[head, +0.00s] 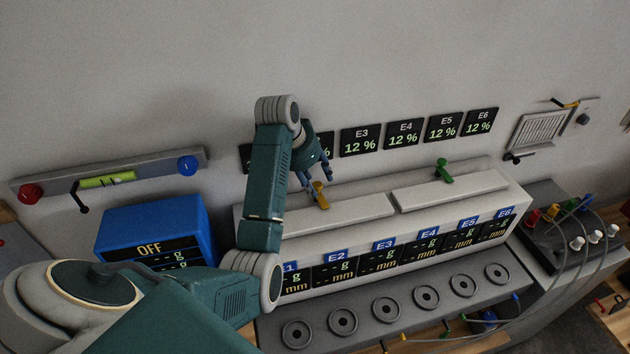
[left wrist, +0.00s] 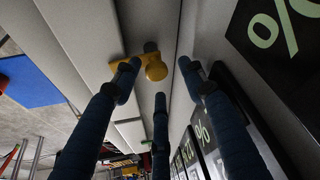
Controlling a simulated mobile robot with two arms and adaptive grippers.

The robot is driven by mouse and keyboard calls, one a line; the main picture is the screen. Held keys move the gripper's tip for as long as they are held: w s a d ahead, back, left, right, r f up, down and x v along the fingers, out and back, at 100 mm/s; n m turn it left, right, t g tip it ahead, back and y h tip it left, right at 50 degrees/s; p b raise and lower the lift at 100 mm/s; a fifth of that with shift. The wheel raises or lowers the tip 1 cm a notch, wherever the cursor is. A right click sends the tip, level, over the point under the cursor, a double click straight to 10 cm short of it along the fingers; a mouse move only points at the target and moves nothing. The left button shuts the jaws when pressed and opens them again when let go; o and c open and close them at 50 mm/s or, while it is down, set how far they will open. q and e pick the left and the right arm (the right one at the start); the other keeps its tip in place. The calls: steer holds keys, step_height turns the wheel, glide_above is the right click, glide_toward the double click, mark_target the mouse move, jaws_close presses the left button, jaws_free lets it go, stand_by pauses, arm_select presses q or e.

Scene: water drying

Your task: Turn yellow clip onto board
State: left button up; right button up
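The yellow clip (head: 320,196) stands at the back edge of the left pale board (head: 350,213), on top of the long white cabinet. In the left wrist view the yellow clip (left wrist: 152,69) shows a rounded knob and a flat arm pointing left. My left gripper (head: 316,174) is just above and behind the clip. In the left wrist view its dark blue fingers are spread open around the clip. One finger overlaps the clip's arm; I cannot tell whether it touches. My right gripper is not in view.
Black percentage displays (head: 403,134) hang on the wall close behind the gripper. A blue box reading OFF (head: 150,225) is at the left. A dark panel with round dials (head: 385,309) lies in front of the cabinet.

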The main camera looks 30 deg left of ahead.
arm_select(q)
steer(key=shift+f, duration=0.15)
steer(key=v, duration=1.2)
stand_by(0.6)
